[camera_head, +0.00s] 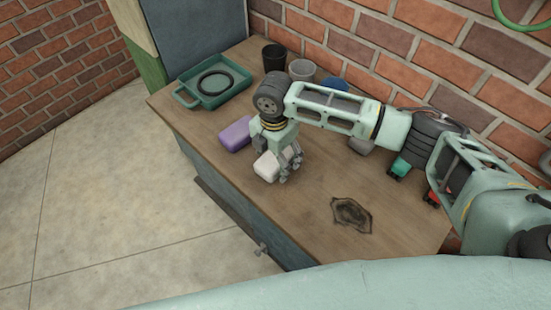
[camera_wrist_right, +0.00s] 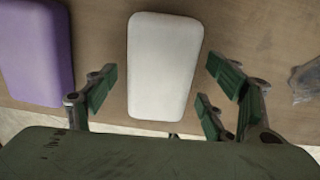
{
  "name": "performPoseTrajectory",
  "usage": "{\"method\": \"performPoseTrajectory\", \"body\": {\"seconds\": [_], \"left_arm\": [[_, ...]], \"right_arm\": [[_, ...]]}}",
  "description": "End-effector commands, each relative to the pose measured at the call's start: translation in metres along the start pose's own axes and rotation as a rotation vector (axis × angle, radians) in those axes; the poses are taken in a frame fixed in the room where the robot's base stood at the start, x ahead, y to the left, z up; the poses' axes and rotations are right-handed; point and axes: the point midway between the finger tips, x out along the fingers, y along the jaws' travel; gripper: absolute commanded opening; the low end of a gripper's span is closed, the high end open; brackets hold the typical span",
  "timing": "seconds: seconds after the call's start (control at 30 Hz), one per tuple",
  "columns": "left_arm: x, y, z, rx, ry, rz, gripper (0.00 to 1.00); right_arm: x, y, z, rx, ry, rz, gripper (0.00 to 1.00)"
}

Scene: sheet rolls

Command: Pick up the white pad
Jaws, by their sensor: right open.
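The white pad (camera_head: 267,167) lies on the wooden table, close to its front left edge. My right gripper (camera_head: 285,166) is just above and beside it, pointing down. In the right wrist view the white pad (camera_wrist_right: 162,65) is a rounded block lying between the spread green fingers of the gripper (camera_wrist_right: 165,90), with a gap on both sides. The gripper is open and empty. Whether the fingertips reach down to the pad's height I cannot tell. My left gripper is in neither view.
A purple pad (camera_head: 236,133) lies left of the white pad; it also shows in the wrist view (camera_wrist_right: 34,50).

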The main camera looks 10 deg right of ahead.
Motion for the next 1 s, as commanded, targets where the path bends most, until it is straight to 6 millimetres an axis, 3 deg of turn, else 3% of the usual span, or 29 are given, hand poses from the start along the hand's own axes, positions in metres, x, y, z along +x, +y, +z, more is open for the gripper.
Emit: {"method": "performPoseTrajectory", "body": {"seconds": [0.1,0.63,1.0], "left_arm": [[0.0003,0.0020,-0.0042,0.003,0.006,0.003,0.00],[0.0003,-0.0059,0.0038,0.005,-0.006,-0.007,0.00],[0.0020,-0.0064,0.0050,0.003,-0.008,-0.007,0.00]], "right_arm": [[-0.0001,0.0001,0.0000,0.000,0.000,0.000,0.75],[-0.0006,0.0002,0.0002,0.000,0.000,0.001,0.29],[-0.0067,0.0010,0.0003,-0.001,-0.001,0.003,0.28]]}}
